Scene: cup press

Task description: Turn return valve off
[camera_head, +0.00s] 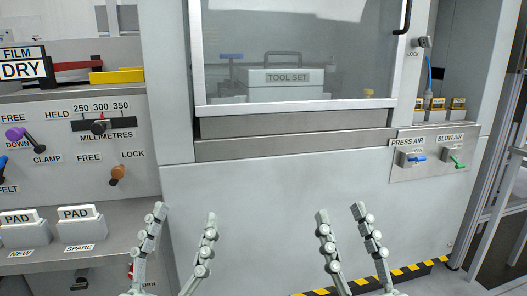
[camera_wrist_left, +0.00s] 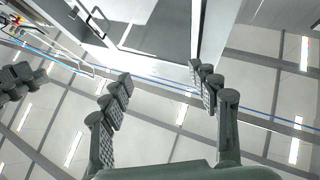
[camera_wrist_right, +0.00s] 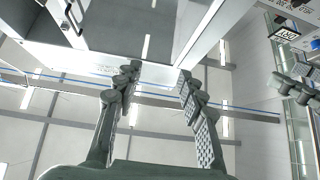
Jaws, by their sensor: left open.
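A label (camera_head: 149,285) low on the left of the head view is partly covered by my left gripper; its visible letters look like "URN". A small red part (camera_head: 131,269) shows beside it, mostly hidden, so its position cannot be told. My left gripper (camera_head: 184,215) is open and empty, in front of the lower cabinet wall. It also shows in the left wrist view (camera_wrist_left: 160,74) with nothing between its fingers. My right gripper (camera_head: 340,213) is open and empty further right, as in the right wrist view (camera_wrist_right: 158,72).
A blue press air valve (camera_head: 416,158) and a green blow air valve (camera_head: 456,160) sit on the right panel. The left panel has a purple-knobbed lever (camera_head: 15,134) and an orange-knobbed lever (camera_head: 118,173). Pads (camera_head: 80,229) stand on a ledge below. A glass door (camera_head: 295,50) is central.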

